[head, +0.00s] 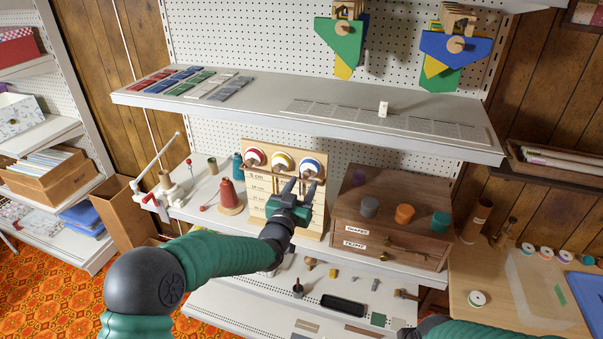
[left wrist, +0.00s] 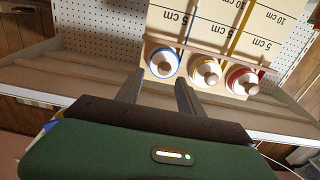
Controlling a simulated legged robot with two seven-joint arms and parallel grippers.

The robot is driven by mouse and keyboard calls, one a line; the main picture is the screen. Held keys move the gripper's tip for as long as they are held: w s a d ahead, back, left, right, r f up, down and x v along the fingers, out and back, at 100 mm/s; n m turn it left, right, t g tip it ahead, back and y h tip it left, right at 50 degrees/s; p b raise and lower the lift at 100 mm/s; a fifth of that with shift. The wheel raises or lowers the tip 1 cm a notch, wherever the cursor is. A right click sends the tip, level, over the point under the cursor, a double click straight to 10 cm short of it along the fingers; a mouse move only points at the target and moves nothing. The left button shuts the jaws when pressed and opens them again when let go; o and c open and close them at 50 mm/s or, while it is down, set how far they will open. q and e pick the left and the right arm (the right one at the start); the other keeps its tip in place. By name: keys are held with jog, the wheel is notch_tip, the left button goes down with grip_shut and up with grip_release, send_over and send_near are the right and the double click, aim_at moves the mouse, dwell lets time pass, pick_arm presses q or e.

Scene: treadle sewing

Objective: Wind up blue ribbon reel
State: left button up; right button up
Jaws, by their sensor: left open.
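The blue ribbon reel (head: 310,167) is the rightmost of three reels on an upright wooden board (head: 250,215) with centimetre marks. It has a white face with a round wooden knob, and its ribbon is let out along the board. In the left wrist view the blue reel (left wrist: 163,63) is at the left of the row. My left gripper (head: 301,184) is open and empty in front of the board, just below the blue reel in the head view. In the left wrist view its fingers point at the blue reel with a gap between. My right gripper is out of view.
The yellow reel (head: 281,161) and red reel (head: 255,157) sit left of the blue one. A wooden drawer box (head: 390,230) with spools on top stands close right. A red thread cone (head: 229,195) stands left. A shelf (head: 300,110) overhangs above.

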aim_at(305, 175)
pick_arm(q)
jog(key=shift+w+d+p, duration=0.3)
jog(key=shift+w+d, duration=0.75)
jog(key=shift+w, duration=0.2)
jog(key=shift+w+a+r, duration=0.15)
jog(key=shift+w+a, duration=0.05)
jog(key=shift+a, duration=0.8)
jog(key=shift+w+a, duration=0.15)
jog(key=shift+a, duration=0.15)
jog(key=shift+w+a+f, duration=0.1)
jog(key=shift+w+f, duration=0.25)
jog(key=shift+c, duration=0.8)
jog(key=shift+w+f, duration=0.15)
jog(key=shift+w, duration=0.1)
jog(key=shift+c, duration=1.2)
jog(key=shift+d, duration=0.3)
jog(key=shift+c, duration=1.2)
jog(key=shift+s+d+r, duration=0.15)
jog(key=shift+d+r, duration=0.05)
jog(key=shift+d, duration=0.45)
grip_shut()
jog(key=shift+a+f, duration=0.1)
jog(key=shift+a, duration=0.35)
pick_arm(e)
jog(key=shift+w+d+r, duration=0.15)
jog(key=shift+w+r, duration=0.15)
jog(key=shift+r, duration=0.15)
